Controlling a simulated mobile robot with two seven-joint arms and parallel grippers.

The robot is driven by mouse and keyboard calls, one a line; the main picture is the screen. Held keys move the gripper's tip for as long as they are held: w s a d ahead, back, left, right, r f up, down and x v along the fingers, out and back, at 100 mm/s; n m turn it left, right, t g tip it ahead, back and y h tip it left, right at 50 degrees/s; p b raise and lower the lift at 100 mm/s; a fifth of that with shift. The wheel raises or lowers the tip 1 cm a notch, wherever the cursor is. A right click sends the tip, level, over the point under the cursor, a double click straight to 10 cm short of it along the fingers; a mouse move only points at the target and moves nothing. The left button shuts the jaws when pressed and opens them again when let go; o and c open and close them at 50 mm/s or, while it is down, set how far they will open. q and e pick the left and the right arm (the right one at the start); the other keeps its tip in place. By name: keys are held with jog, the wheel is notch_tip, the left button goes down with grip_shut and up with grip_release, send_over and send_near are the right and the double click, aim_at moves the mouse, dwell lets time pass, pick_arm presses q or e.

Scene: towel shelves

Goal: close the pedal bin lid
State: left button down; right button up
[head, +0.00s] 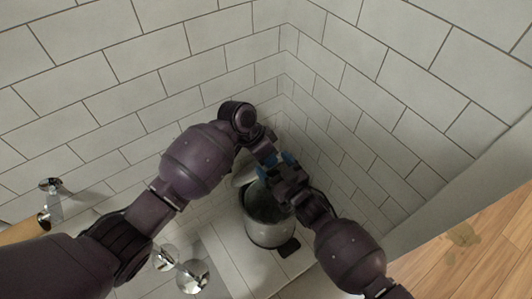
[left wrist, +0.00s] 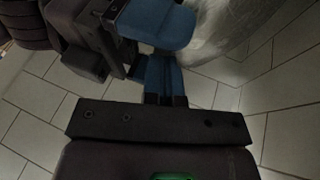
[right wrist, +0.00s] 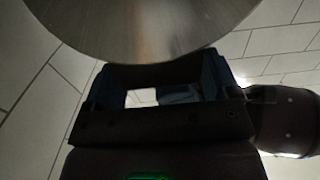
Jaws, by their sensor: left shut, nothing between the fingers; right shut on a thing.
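The pedal bin (head: 268,230) stands on the tiled floor in the corner, and its dark opening is partly visible. Its round metal lid (head: 243,176) is tilted up at the back of the bin. The lid (right wrist: 140,25) fills the top of the right wrist view. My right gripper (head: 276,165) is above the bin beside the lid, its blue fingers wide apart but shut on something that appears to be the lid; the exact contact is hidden. My left gripper (left wrist: 164,80) is shut and empty, close to a blue finger of my right gripper.
White tiled walls (head: 340,110) close in behind and to the right of the bin. The bin's dark pedal (head: 288,247) is at its front. Metal fittings (head: 193,276) are at the lower left. A wooden floor (head: 470,250) lies beyond the wall edge at right.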

pick_arm(q)
jog(key=shift+f, duration=0.15)
pick_arm(e)
jog(key=shift+s+f, duration=0.15)
jog(key=shift+f, duration=0.25)
pick_arm(q)
jog(key=shift+s+d+f+t, duration=0.3)
jog(key=shift+s+d, duration=0.05)
jog(key=shift+s, duration=0.25)
pick_arm(e)
jog(key=shift+r, duration=0.1)
pick_arm(q)
jog(key=shift+f, duration=0.1)
pick_arm(e)
jog(key=o, duration=1.1)
jog(key=shift+o, duration=0.2)
jog(key=shift+r, duration=0.2)
